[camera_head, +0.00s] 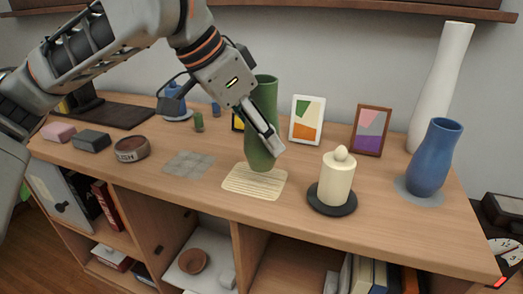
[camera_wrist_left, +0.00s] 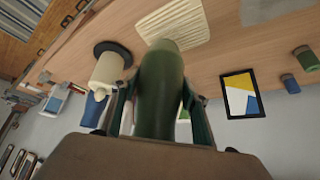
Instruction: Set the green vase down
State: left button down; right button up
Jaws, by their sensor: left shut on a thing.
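The green vase (camera_head: 263,97) is upright in my left gripper (camera_head: 268,138), whose fingers are shut around its body. In the left wrist view the vase (camera_wrist_left: 160,95) runs away from the palm between the two fingers. Its base is over the back part of a cream striped mat (camera_head: 254,186). The mat also shows in the left wrist view (camera_wrist_left: 180,22), just beyond the vase's base. I cannot tell whether the base touches the mat or is slightly above it. My right gripper is not in view.
A cream candle (camera_head: 336,180) on a dark plate stands right of the mat. A blue vase (camera_head: 433,160) and tall white vase (camera_head: 441,85) stand farther right. Picture frames (camera_head: 307,119) are behind. A grey tile mat (camera_head: 188,164) lies left, with a brown bowl (camera_head: 131,149) beyond.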

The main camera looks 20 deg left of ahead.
aim_at(262, 152)
pick_arm(q)
jog(key=shift+f, duration=1.95)
jog(key=c, duration=1.1)
grip_release()
jog(key=shift+f, duration=0.15)
jog(key=v, duration=1.2)
jog(key=shift+s, duration=0.15)
